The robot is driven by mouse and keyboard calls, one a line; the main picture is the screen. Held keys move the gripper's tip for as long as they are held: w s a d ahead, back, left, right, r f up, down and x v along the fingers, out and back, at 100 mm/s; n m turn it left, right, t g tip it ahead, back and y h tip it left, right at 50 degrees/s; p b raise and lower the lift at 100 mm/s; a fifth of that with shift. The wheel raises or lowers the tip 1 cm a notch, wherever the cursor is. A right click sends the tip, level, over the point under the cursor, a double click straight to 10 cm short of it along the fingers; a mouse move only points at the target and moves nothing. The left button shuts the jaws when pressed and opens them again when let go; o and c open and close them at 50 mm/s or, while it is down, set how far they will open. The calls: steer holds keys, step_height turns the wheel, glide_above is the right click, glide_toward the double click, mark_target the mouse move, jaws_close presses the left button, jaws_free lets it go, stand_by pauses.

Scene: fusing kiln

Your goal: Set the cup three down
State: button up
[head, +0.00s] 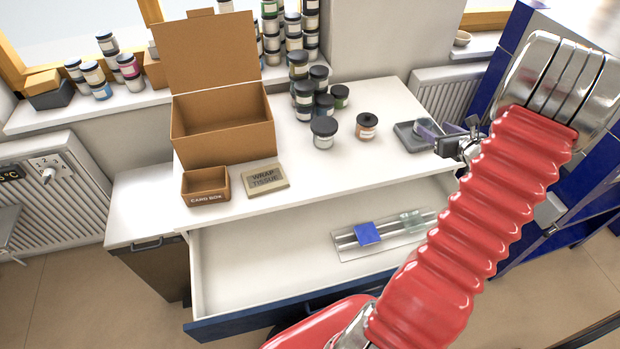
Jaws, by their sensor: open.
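A small clear, purple-tinted cup (426,129) is at the right end of the white worktop, over or on a grey square tray (408,141). It looks tilted, and its right side is close to my gripper. I cannot tell if the cup touches the tray, and no label can be read on it. My gripper (455,138) is open, just right of the cup. Whether the fingers touch the cup cannot be made out.
Dark-lidded jars (324,132) stand mid-worktop, one with an orange label (366,126). A big open cardboard box (222,128), a small card box (206,186) and a wrap tissue pack (266,178) are left. The open drawer (270,262) holds a rail with a blue square (367,233).

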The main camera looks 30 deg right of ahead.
steer(key=w+a+r+n+y, duration=0.2)
steer(key=w+a+r+n, duration=0.2)
steer(key=a, duration=0.4)
steer(key=w+a+r+n+y, duration=0.3)
steer(key=a+n, duration=0.1)
steer(key=a, duration=0.3)
steer(key=a+r+n+g+y, duration=0.25)
steer(key=a+n, duration=0.25)
steer(key=a, duration=0.5)
steer(key=a+r+n+g+y, duration=0.1)
steer(key=a+r+n, duration=0.25)
steer(key=a, duration=0.65)
steer(key=s+a+r+n+g, duration=0.1)
steer(key=s+a+n+g, duration=0.1)
steer(key=s+a+n, duration=0.35)
steer(key=s+a+r+n+g, duration=0.1)
steer(key=s+a+n+g, duration=0.15)
steer(key=a+n, duration=0.5)
steer(key=s+a+r+n+h, duration=0.1)
steer(key=s+a+n+h, duration=0.1)
steer(key=s+n, duration=0.2)
steer(key=s+a+r+n+h, duration=0.1)
steer(key=s+a+n+h, duration=0.1)
steer(key=s+n, duration=0.3)
steer(key=s+a, duration=0.1)
steer(key=s, duration=0.2)
steer(key=shift+r+t, duration=0.25)
steer(key=shift+t, duration=0.15)
steer(key=shift+a+n+h, duration=0.1)
steer(key=shift+n+h, duration=0.15)
